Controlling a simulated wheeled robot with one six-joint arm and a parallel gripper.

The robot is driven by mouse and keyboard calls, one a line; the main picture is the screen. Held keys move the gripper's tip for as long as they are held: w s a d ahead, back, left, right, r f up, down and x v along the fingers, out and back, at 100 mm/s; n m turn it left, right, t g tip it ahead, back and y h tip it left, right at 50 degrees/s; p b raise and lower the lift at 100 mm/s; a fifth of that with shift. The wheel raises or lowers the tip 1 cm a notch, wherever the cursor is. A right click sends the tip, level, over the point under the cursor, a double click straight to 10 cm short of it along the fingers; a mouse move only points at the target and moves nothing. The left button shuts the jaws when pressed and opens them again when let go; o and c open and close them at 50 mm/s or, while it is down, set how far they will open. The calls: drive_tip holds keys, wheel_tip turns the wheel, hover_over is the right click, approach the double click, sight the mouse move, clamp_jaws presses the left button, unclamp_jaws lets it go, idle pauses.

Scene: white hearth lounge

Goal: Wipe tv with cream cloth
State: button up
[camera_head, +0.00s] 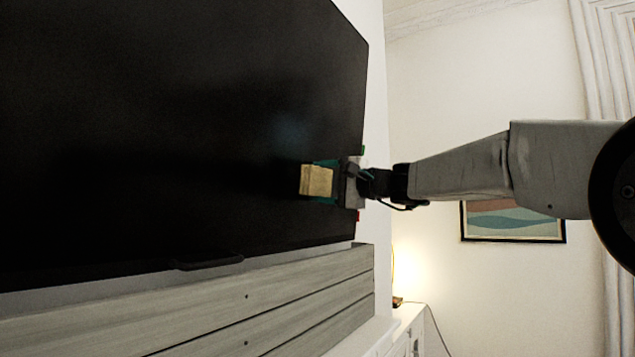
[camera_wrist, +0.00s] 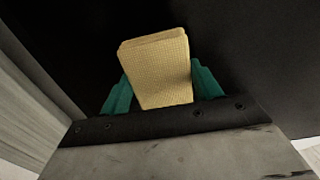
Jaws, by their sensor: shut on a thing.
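The tv (camera_head: 150,110) is a large black screen that fills the left of the head view. Its dark surface (camera_wrist: 255,60) also fills most of the wrist view behind the cloth. The cream cloth (camera_head: 316,180) is a folded block in front of the screen's right part. My gripper (camera_head: 322,181) is shut on the cloth, with a teal finger on each side. In the wrist view the cloth (camera_wrist: 160,70) sticks out beyond the fingers of my gripper (camera_wrist: 157,85), facing the screen. I cannot tell whether the cloth touches the screen.
A grey slatted wooden panel (camera_head: 200,310) lies below the tv. A white cabinet (camera_head: 405,330) and a glowing lamp (camera_head: 396,285) stand at the lower middle. A framed picture (camera_head: 513,222) hangs on the back wall, partly behind my arm. A white curtain (camera_head: 605,60) is at the right.

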sight(274, 175)
drive_tip(key=shift+w+d, duration=0.1)
drive_tip(key=shift+w, duration=0.15)
drive_tip(key=shift+r, duration=0.1)
drive_tip(key=shift+s, duration=0.1)
drive_tip(key=shift+s+a, duration=1.4)
drive_tip(key=shift+s, duration=0.4)
drive_tip(key=shift+s+a, duration=1.4)
drive_tip(key=shift+s, duration=0.4)
drive_tip(key=shift+s+a, duration=1.4)
drive_tip(key=shift+s, duration=0.4)
drive_tip(key=shift+d, duration=0.15)
drive_tip(key=shift+v, duration=2.95)
drive_tip(key=shift+v, duration=1.45)
